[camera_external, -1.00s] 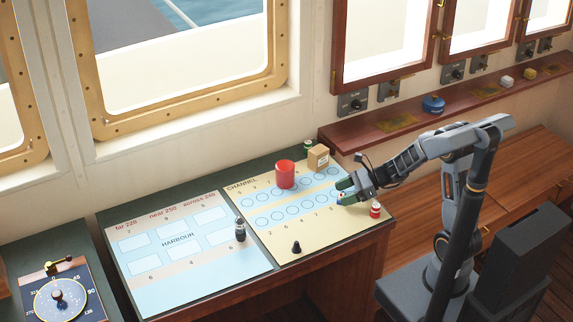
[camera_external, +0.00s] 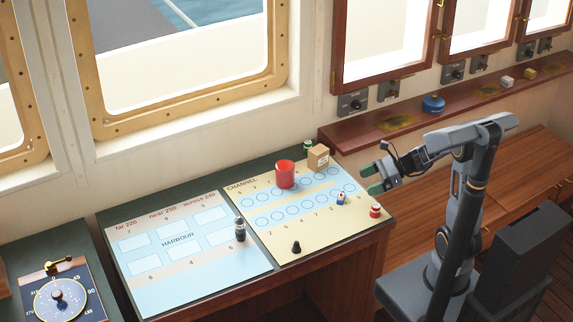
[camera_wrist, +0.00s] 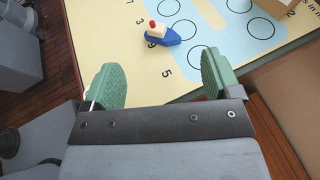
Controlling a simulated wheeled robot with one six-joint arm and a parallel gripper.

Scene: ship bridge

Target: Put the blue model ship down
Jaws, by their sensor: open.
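The blue model ship (camera_external: 341,198) has a blue hull, a white cabin and a red top. It sits on the yellow channel chart (camera_external: 322,228), near the right end of the near row of circles. My gripper (camera_external: 374,179) is above the chart's right edge, up and to the right of the ship. In the wrist view its green fingertips (camera_wrist: 164,85) are wide apart with nothing between them.
A red cup (camera_external: 285,174), a cardboard box (camera_external: 318,157) and a green piece (camera_external: 307,145) stand at the chart's far side. A red-and-white piece (camera_external: 375,210) stands at the right edge, and a black cone (camera_external: 296,247) is near the front. A dark figure (camera_external: 240,230) stands by the harbour chart (camera_external: 170,262).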

